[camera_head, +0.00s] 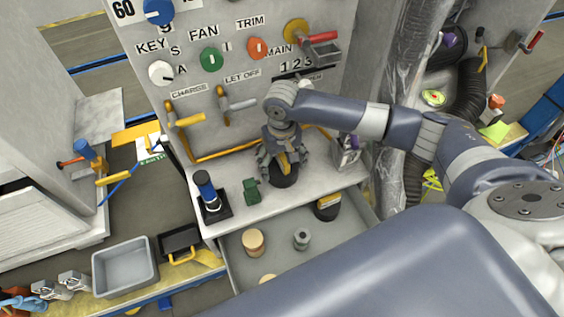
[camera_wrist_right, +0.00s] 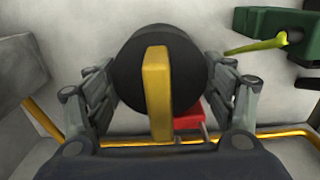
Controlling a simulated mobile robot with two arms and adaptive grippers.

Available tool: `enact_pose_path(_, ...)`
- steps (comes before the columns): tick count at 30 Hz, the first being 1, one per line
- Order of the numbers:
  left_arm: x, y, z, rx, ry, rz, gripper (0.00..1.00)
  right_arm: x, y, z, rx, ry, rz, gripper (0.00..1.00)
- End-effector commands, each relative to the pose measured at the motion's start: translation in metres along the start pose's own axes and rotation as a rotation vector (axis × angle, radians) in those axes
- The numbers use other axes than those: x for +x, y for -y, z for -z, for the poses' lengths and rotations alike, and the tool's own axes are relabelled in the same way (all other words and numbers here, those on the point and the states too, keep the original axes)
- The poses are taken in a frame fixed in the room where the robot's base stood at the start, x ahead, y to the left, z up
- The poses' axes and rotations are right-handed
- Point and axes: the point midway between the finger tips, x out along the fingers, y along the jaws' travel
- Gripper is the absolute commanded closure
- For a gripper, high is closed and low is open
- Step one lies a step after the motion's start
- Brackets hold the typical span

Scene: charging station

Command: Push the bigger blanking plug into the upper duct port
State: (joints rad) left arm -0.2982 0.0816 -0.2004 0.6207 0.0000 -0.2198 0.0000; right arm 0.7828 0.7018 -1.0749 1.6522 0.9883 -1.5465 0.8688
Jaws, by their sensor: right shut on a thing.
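My right gripper (camera_head: 283,165) is shut on a round black plug with a yellow bar handle, over the grey shelf; the plug also shows in the wrist view (camera_wrist_right: 190,60). The fingers sit at both sides of it. I cannot tell whether it touches the shelf. A second black plug with a yellow handle (camera_head: 328,207) lies in the open drawer below. I cannot tell surely which plug is bigger. At the upper right, a black ribbed duct (camera_head: 470,92) hangs near a dark opening with something purple (camera_head: 448,40); I cannot clearly make out the upper port. My left gripper is not in view.
The shelf (camera_head: 235,229) also holds a black-and-blue cylinder (camera_head: 207,192) and a green block (camera_head: 251,190). The drawer holds a tan cylinder (camera_head: 253,241) and a grey knob (camera_head: 301,238). A switch panel (camera_head: 190,85) stands behind. Silvery wrapped piping (camera_head: 402,80) runs left of the duct.

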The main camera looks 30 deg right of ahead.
Motion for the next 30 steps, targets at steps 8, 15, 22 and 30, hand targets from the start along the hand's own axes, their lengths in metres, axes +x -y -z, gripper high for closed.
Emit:
enact_pose_path(8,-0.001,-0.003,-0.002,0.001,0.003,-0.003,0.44,0.003,0.000,0.000,0.001,0.000,-0.001,0.04)
enact_pose_path(15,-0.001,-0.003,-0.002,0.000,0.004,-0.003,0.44,0.002,0.000,0.000,0.001,0.000,0.000,0.04)
enact_pose_path(22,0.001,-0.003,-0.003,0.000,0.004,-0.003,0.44,-0.001,0.000,0.001,0.000,-0.002,0.000,0.04)
enact_pose_path(30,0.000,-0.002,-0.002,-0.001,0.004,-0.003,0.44,-0.047,0.000,0.001,0.001,-0.005,0.002,0.04)
